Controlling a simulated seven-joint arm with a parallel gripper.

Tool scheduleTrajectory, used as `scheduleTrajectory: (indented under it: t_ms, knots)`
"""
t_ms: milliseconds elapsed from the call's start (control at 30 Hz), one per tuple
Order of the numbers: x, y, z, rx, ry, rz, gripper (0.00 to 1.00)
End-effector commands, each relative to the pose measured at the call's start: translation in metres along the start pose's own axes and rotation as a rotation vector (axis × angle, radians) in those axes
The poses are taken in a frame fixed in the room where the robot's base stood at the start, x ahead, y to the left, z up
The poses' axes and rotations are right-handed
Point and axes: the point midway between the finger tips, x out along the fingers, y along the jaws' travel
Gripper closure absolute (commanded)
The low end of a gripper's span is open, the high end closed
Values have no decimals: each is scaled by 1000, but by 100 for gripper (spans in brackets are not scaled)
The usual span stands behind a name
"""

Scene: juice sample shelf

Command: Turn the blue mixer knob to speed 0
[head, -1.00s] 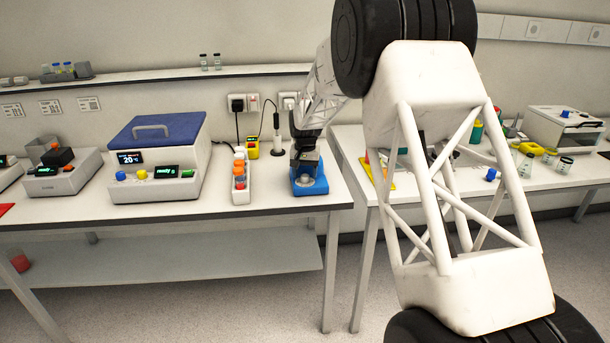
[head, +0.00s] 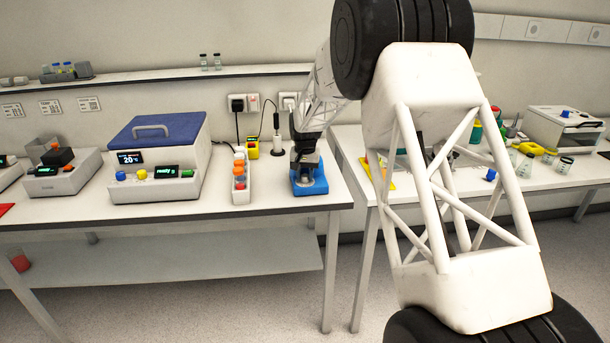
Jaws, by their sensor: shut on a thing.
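The small blue mixer (head: 318,187) stands near the right front corner of the left bench, with a pale round part showing low on its front. My gripper (head: 304,178) points down at the mixer and is shut on its knob. The fingers cover the knob, so its pointer and the speed marks cannot be read at this size.
A white rack of orange- and white-capped vials (head: 240,193) stands left of the mixer. Behind are a yellow device (head: 252,148) and a slim upright tool (head: 277,142). A blue-lidded machine (head: 155,165) stands farther left. Bare bench lies in front.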

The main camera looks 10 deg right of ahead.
Motion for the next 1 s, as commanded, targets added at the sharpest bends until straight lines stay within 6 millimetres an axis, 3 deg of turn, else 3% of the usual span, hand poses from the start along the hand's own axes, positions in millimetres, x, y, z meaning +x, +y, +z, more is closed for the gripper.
scheduleTrajectory:
  t_ms: [1000]
  knots:
    - [0, 0, 0, -503, 1, 0, 90]
